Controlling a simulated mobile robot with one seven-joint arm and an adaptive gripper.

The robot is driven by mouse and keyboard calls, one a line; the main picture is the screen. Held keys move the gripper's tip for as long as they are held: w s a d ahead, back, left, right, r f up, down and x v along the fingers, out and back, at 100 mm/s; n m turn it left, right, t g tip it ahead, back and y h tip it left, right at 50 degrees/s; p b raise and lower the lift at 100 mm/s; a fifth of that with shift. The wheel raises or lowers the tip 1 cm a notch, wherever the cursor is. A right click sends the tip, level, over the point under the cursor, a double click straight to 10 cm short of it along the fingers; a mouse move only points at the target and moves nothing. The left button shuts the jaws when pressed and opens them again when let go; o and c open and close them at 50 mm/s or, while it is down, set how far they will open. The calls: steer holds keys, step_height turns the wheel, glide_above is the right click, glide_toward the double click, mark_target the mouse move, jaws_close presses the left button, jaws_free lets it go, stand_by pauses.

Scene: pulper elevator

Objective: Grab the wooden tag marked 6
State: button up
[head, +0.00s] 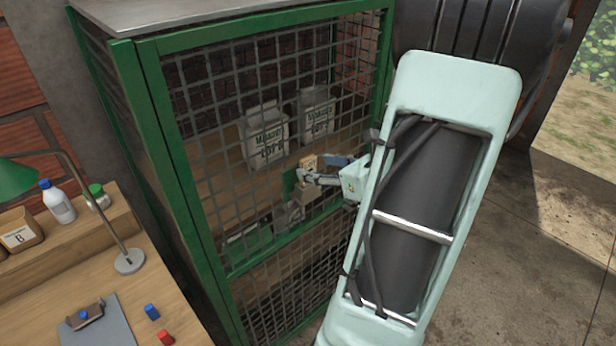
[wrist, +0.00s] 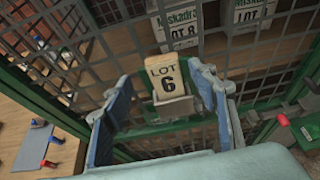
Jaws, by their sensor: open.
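The wooden tag marked "LOT 6" (wrist: 163,76) stands upright in a small pale holder (wrist: 175,107) at the cage's mesh front. In the head view the tag (head: 308,161) is small and partly covered by my gripper (head: 325,172). My gripper is open in the wrist view (wrist: 168,82), one blue finger on each side of the tag. The tag's lower end is hidden in the holder.
A green-framed mesh cage (head: 160,130) holds paper sacks, one marked LOT 8 (wrist: 180,28). Open concrete floor lies at right.

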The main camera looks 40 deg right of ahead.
mark_target(310, 166)
steer(key=shift+d+f+p+x, duration=0.1)
steer(key=shift+p+x, duration=0.15)
steer(key=shift+x, duration=1.15)
steer(key=shift+d+f+p+x, duration=0.15)
steer(key=shift+p+x, duration=0.1)
steer(key=shift+x, duration=1.1)
steer(key=shift+s, duration=0.15)
steer(key=shift+c, duration=0.6)
steer(key=shift+d, duration=0.1)
steer(key=c, duration=1.2)
steer(key=shift+o, duration=0.2)
steer(key=shift+r, duration=0.1)
